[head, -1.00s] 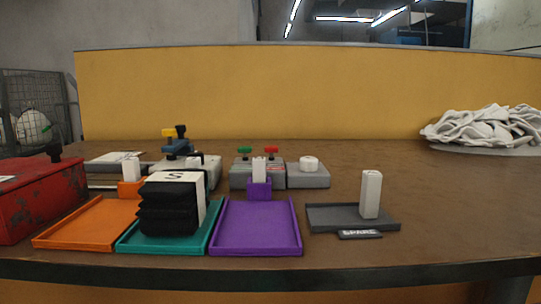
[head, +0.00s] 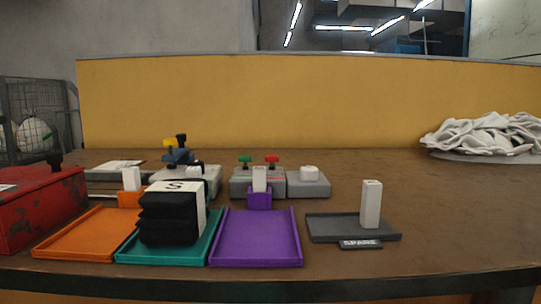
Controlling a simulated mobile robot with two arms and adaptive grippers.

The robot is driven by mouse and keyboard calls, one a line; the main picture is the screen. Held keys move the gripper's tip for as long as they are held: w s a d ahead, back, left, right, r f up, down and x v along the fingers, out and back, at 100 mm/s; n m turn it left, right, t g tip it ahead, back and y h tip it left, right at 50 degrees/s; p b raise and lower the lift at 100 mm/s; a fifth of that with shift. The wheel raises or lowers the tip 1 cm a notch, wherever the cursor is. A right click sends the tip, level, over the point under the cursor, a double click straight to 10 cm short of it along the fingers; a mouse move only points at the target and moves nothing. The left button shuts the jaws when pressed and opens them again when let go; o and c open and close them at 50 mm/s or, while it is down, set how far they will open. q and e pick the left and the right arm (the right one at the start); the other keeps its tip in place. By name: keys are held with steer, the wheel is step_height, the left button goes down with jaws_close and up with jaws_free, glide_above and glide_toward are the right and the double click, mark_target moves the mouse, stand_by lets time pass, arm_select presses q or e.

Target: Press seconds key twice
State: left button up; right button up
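A grey box (head: 239,187) stands behind the purple tray, with a green key (head: 245,159) and a red key (head: 272,158) on top. Beside it, on the right, a second grey box (head: 312,189) carries a white rounded knob (head: 309,171). To the left, a blue fixture (head: 177,156) on a grey machine has a yellow key (head: 169,143) and a black key (head: 181,138). No readable label shows which is the seconds key. Neither of my grippers is in the head view.
Orange (head: 75,238), teal (head: 130,254) and purple (head: 255,240) trays line the front. A black stack marked S (head: 168,215) sits on the teal one. A grey SPARE tray (head: 325,228) holds a white block (head: 371,205). A red box (head: 35,215) is at left.

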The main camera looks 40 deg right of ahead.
jaws_close()
stand_by(1.1)
